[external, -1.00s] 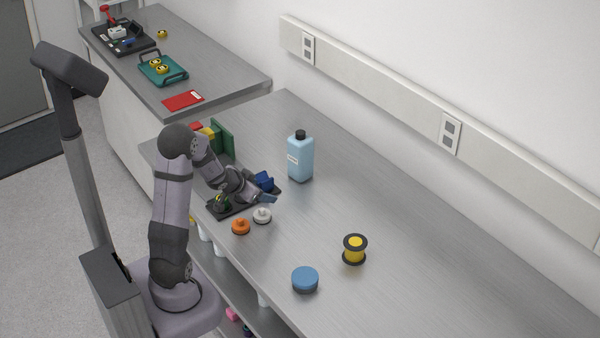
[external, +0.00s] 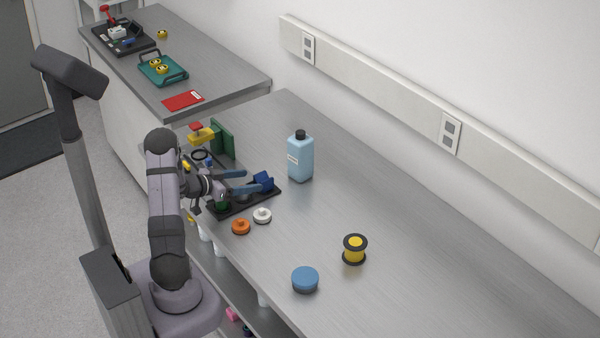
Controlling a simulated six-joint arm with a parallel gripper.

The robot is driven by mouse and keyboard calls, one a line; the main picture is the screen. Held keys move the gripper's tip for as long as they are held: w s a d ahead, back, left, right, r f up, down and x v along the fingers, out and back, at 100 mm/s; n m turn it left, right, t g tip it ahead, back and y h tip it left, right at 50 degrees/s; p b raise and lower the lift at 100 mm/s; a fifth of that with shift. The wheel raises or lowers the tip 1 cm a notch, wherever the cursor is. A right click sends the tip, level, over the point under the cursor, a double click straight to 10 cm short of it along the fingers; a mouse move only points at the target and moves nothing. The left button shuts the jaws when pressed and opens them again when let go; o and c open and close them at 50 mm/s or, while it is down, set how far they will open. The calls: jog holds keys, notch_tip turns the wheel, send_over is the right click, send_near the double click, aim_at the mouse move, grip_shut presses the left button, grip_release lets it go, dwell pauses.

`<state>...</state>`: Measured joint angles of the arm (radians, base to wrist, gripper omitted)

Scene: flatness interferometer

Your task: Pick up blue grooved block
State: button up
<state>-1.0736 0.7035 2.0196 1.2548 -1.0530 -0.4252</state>
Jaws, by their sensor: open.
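The blue grooved block (external: 264,181) sits at the right end of a black tray (external: 270,195) on the near bench. It looks dark blue with an angled top; its grooves are too small to make out. My gripper (external: 253,180) is open, with its two blue-grey fingers spread and pointing right toward the block. The fingertips are close to the block's left side in the picture; I cannot tell whether they touch it. Nothing shows between the fingers. The fingers and wrist hide part of the tray.
An orange knob (external: 240,227) and a white knob (external: 262,215) stand just in front of the tray. A light-blue bottle (external: 300,159) stands behind to the right. A green upright plate (external: 222,138) and a yellow piece (external: 201,137) are behind my wrist. The bench's right part is largely clear.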

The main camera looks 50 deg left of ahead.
aim_at(260, 177)
jog(key=shift+w+f+p, duration=0.1)
jog(key=shift+w+p, duration=0.3)
jog(key=shift+w, duration=0.35)
jog(key=shift+a+p+x, duration=0.2)
jog(key=shift+p+x, duration=0.5)
jog(key=shift+x, duration=1.35)
jog(key=shift+f, duration=0.1)
jog(key=shift+s, duration=0.1)
jog(key=shift+c, duration=0.7)
jog(key=c, duration=1.2)
jog(key=shift+r+b, duration=0.8)
jog(key=shift+r, duration=4.3)
